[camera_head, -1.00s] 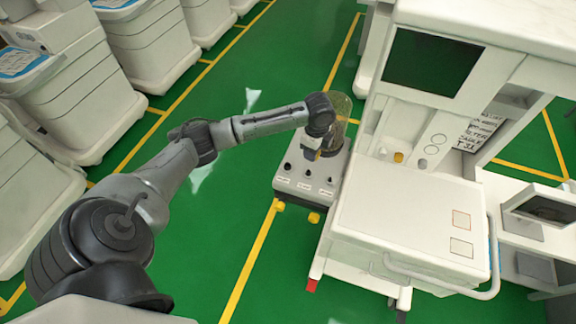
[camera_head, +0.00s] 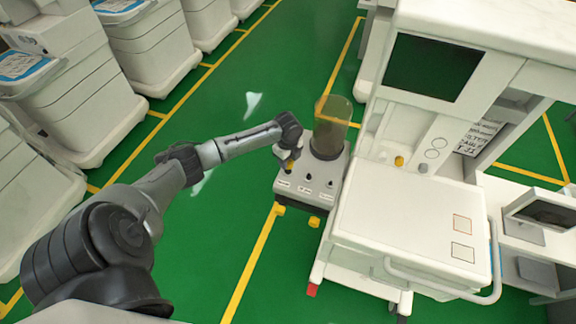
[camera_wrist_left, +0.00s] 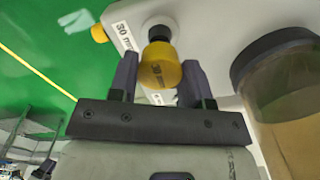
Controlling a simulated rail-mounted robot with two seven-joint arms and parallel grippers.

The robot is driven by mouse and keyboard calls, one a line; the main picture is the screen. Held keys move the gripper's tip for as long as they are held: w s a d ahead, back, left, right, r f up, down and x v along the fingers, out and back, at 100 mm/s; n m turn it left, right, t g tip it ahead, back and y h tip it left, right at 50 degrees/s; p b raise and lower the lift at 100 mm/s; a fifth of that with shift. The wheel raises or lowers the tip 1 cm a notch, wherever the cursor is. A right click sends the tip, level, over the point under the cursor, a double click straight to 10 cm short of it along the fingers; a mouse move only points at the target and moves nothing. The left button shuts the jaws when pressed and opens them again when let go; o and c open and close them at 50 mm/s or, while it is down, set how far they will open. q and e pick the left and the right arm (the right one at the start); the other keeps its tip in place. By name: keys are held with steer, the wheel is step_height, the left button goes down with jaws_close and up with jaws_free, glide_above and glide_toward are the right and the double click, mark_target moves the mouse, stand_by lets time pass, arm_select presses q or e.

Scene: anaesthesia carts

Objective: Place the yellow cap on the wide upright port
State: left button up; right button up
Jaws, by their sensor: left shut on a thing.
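My left gripper (camera_head: 289,164) is above the left end of a grey-white port box (camera_head: 318,190). It is shut on the yellow cap (camera_wrist_left: 160,68), which sits between the two fingers in the left wrist view. A black port (camera_wrist_left: 159,32) shows just beyond the cap, next to a label (camera_wrist_left: 124,36) reading "30 mm". The cap appears apart from this port; the exact gap cannot be told. In the head view, a middle port (camera_head: 308,176) and a right port (camera_head: 330,183) stand uncovered. My right gripper is not in view.
A tall translucent amber cylinder (camera_head: 332,125) stands at the back of the box, right of the gripper; it looms at right in the wrist view (camera_wrist_left: 285,85). The white anaesthesia cart (camera_head: 405,215) stands close on the right. Green floor is clear on the left.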

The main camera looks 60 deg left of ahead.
arm_select(q)
step_height(320, 180, down, 4)
steer(key=shift+r, duration=0.2)
steer(key=o, duration=0.9)
